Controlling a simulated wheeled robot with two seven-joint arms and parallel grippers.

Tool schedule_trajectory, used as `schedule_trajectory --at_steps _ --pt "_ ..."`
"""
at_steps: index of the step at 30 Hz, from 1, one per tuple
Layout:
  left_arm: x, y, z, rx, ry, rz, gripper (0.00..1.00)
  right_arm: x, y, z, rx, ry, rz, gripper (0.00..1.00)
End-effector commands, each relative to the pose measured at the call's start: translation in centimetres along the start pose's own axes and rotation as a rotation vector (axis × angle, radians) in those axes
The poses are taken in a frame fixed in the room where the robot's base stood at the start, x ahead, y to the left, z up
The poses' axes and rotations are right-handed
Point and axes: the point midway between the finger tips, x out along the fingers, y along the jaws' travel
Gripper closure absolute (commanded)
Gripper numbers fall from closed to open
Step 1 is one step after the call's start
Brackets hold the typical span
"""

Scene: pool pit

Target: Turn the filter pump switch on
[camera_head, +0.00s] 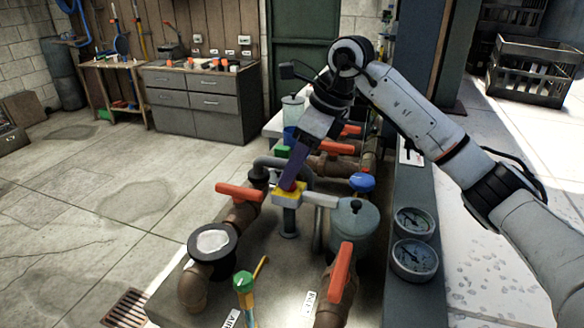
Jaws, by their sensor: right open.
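A small yellow box (287,198) with a red part on top sits on a grey post among the pipes, in the middle of the head view. It looks like the pump switch, but I see no readable label on it. My right gripper (292,180) comes down from above with its fingers at the red part. The fingers partly cover the red part, and I cannot tell whether they touch it. The right gripper is open and nothing shows held in it. The switch's position cannot be made out. My left gripper is not in view.
Brown pipes carry orange valve handles (239,192), with another handle (341,272) in front. A grey lidded canister (353,222) stands right of the box. Two gauges (414,260) and a blue knob (362,182) are close by. Open floor lies left.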

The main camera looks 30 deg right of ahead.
Motion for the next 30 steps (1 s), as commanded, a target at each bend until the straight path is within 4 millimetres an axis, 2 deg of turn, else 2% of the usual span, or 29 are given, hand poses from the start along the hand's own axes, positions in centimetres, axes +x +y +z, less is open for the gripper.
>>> schedule_trajectory --at_steps 4,12,18,30 --pt "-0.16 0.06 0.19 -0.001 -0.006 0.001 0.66 0.97 0.03 -0.01 0.0 0.001 0.001 0.53" --pt "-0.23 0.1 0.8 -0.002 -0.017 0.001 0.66 1.15 0.0 -0.02 0.0 0.0 0.0 0.53" --pt "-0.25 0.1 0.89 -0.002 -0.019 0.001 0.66 1.11 0.0 -0.02 0.001 0.0 0.0 0.83" --pt "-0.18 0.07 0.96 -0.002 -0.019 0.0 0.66 1.04 0.03 -0.02 0.073 -0.001 -0.031 0.83"
